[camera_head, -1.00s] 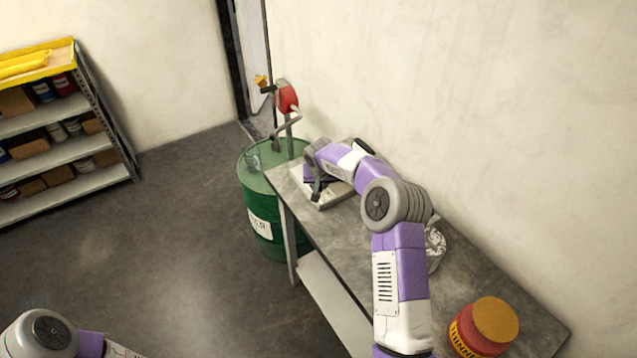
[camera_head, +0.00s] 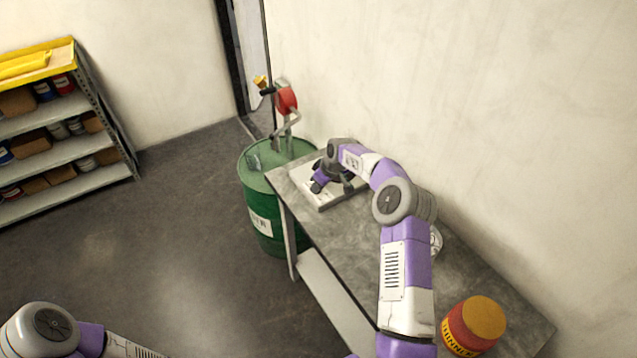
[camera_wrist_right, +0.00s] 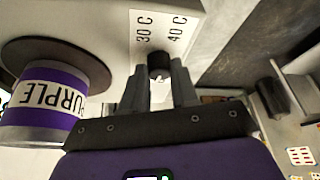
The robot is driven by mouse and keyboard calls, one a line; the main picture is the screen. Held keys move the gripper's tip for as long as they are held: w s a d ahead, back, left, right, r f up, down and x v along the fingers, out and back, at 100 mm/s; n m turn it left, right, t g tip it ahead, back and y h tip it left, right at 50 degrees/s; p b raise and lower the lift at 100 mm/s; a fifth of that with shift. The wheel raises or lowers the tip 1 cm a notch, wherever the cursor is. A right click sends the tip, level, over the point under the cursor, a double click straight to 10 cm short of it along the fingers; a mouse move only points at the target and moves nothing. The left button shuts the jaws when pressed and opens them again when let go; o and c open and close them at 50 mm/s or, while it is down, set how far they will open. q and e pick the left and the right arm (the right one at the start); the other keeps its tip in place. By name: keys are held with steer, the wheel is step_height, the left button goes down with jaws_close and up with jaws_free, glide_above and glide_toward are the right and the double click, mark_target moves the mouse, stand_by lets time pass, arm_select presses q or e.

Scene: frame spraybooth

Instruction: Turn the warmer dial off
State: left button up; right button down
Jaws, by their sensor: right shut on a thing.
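The warmer (camera_head: 322,200) is a flat white unit on the far end of the grey bench. In the right wrist view its white face (camera_wrist_right: 118,28) carries the marks "30 C" and "40 C". A small dark dial (camera_wrist_right: 158,64) sits below those marks. My right gripper (camera_wrist_right: 160,84) is shut on the dial, with a finger on either side of it. In the head view my right gripper (camera_head: 334,188) is over the warmer and its wrist partly hides it. A can labelled "PURPLE" (camera_wrist_right: 50,100) stands on a dark round plate. My left gripper is out of view.
A green drum (camera_head: 262,205) with a red hand pump (camera_head: 286,100) stands at the bench's far end. A red and yellow tin (camera_head: 474,325) is on the near end of the bench (camera_head: 345,245). Shelving (camera_head: 60,160) stands at the left; the floor between is clear.

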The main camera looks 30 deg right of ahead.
steer(key=n+g+y, duration=0.1)
steer(key=n, duration=0.3)
steer(key=shift+w+d+n, duration=0.1)
steer(key=shift+n, duration=0.3)
steer(key=shift+y, duration=0.3)
steer(key=c, duration=0.9)
jaws_free()
steer(key=v, duration=0.7)
steer(key=shift+r, duration=0.35)
steer(key=shift+f, duration=0.1)
